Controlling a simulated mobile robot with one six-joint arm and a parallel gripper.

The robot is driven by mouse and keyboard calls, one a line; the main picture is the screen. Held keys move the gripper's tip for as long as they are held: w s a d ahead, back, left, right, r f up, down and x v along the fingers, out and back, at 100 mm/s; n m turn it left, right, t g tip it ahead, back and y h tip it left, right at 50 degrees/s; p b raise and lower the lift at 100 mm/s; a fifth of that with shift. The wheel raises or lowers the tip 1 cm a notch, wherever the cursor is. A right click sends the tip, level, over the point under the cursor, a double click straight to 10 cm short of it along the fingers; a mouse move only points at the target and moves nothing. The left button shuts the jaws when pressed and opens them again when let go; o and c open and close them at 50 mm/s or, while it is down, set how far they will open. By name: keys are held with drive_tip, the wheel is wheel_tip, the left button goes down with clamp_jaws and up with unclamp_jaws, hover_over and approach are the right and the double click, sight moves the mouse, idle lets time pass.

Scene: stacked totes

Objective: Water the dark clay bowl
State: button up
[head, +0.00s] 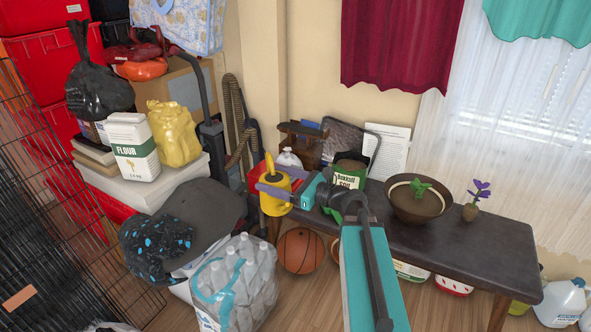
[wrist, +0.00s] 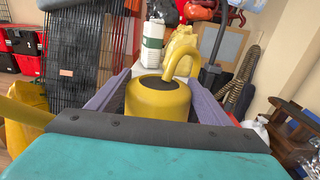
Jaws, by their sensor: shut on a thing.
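My gripper (head: 279,191) is shut on a yellow watering can (head: 273,205), with its purple fingers on either side of the can's body. The can is held in the air at the left end of the dark bench. In the wrist view the can (wrist: 157,104) sits between the fingers (wrist: 158,97), and its dark top shows. The dark clay bowl (head: 405,208) stands on the bench to the right, well apart from the can. It holds dark soil and a small green plant (head: 420,187).
On the bench (head: 470,243), a soil bag (head: 348,174) stands left of the bowl and a small pot with a purple plant (head: 471,210) right of it. A basketball (head: 301,250) and a bottle pack (head: 235,285) are on the floor. A wire rack (head: 60,230) stands at left.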

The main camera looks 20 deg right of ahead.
drive_tip(key=s+a+n+g+y, duration=0.2)
drive_tip(key=s+a+g+y, duration=0.1)
drive_tip(key=a, duration=0.4)
drive_tip(key=shift+s+a+n, duration=0.35)
drive_tip(key=shift+s+n, duration=0.05)
drive_tip(key=shift+s, duration=0.05)
drive_tip(key=shift+s, duration=0.2)
